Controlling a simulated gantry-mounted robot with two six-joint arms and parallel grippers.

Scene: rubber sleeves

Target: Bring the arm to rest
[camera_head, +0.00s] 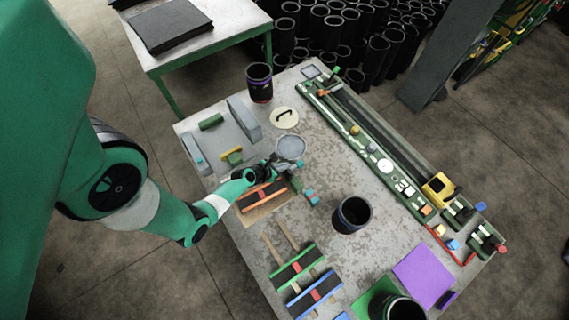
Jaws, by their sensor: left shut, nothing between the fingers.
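My left arm comes in from the left in the head view, a green arm with dark and pale joints. Its left gripper (304,189) is over the middle-left of the table. The gripper is shut and empty, with small teal tips beside an orange and dark brush-like block (262,196). I cannot tell whether it touches that block. My right gripper is not in view.
The worn grey table (325,190) holds black sleeves (352,215), a round grey disc (290,147), a cream lid (284,117), brushes (297,267), a purple sheet (424,274) and a long green rail (370,150). Bare tabletop lies around the centre.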

